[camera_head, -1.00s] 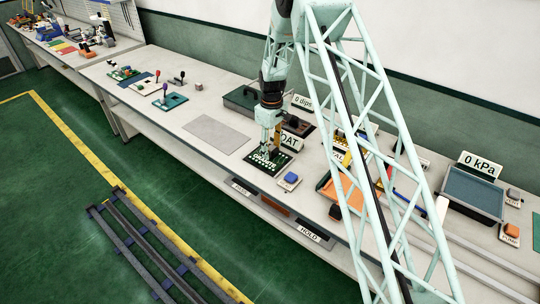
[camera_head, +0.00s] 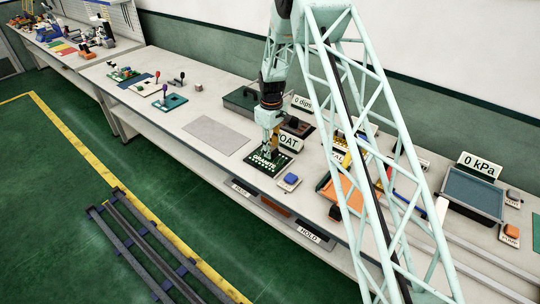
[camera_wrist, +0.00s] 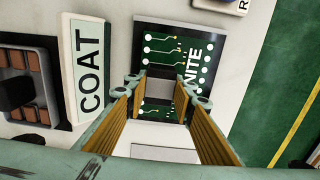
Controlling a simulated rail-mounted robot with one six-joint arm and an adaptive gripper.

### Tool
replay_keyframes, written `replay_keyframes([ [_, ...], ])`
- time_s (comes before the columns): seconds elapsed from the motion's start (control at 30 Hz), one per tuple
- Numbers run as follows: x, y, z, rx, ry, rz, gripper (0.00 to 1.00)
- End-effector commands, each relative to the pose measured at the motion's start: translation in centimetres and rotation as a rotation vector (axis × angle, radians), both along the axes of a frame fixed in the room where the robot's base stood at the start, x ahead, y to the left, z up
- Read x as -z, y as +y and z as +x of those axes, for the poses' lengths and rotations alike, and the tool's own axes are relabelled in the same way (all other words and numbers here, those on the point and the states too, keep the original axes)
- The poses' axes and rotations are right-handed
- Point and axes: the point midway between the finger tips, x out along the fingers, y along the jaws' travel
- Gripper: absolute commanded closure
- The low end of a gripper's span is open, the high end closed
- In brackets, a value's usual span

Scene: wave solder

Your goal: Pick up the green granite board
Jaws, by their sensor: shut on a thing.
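The green granite board (camera_head: 281,166) is a dark green square with white dots and white lettering, on the bench in the head view. My gripper (camera_head: 269,148) is over the board's left part. In the wrist view my gripper (camera_wrist: 160,95) has its two ribbed fingers on either side of a grey block-like part on the board, shut on it. Whether the board is clear of the bench cannot be told.
A "COAT" sign (camera_wrist: 88,70) stands close to the board. A blue button (camera_head: 290,179) is just right of it. A grey mat (camera_head: 216,135) lies to the left. A blue tray (camera_head: 472,192) sits at the right. Labelled slots line the bench's front edge.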

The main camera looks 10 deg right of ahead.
Motion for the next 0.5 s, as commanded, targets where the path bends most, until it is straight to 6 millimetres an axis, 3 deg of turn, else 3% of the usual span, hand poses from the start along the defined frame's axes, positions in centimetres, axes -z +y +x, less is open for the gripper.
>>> replay_keyframes([
  [0.5,-1.6,0.0,0.0,0.000,-0.001,0.001,0.94],
])
